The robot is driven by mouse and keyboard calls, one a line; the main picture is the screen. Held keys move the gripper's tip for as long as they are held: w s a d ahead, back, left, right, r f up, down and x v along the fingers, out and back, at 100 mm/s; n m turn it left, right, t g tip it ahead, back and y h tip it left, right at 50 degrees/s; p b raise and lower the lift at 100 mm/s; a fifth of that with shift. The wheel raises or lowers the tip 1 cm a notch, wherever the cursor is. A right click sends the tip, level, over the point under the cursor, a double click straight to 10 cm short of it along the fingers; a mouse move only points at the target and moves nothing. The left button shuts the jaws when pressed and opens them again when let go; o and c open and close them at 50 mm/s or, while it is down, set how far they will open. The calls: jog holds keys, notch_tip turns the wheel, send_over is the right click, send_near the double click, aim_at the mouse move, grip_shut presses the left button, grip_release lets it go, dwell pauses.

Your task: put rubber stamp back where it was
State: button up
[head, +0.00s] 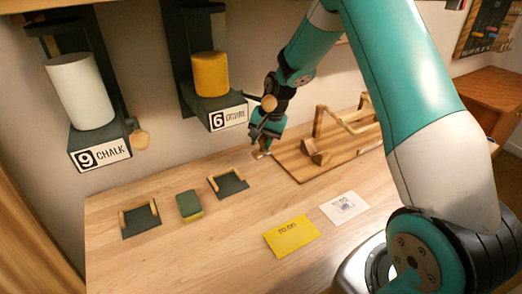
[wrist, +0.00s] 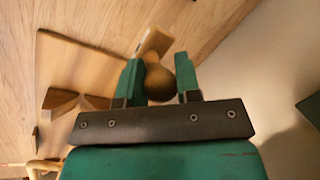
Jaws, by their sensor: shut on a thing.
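The rubber stamp has a rounded wooden handle (wrist: 158,80) and a pale block end (wrist: 155,42). My gripper (wrist: 158,68) is shut on the handle, with one green finger on each side. In the head view my gripper (head: 263,142) points down at the back of the table, left of the wooden board, and a little of the stamp (head: 261,154) shows below it. I cannot tell whether the stamp touches the table. Two dark pads with wooden rims, one at left (head: 141,222) and one nearer the middle (head: 230,185), lie empty on the table.
A green and yellow block (head: 190,206) lies between the pads. A yellow card (head: 291,236) and a white card (head: 344,207) lie in front. The wooden board (head: 300,165) carries a wooden frame. Chalk (head: 84,95) and yellow (head: 210,74) dispensers hang on the wall.

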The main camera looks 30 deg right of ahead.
aim_at(262, 155)
notch_tip(262, 155, down, 5)
jog(key=shift+s+f+p, duration=0.1)
jog(key=shift+p, duration=0.75)
jog(key=shift+w+f+p, duration=0.1)
jog(key=shift+w+p, duration=0.1)
jog(key=shift+p, duration=0.15)
jog(key=shift+f, duration=0.2)
jog(key=shift+f+b, duration=0.2)
jog(key=shift+b, duration=0.1)
jog(key=o, duration=0.8)
jog(key=shift+r, duration=0.1)
jog(key=shift+b+v, duration=0.8)
jog(key=shift+v, duration=3.1)
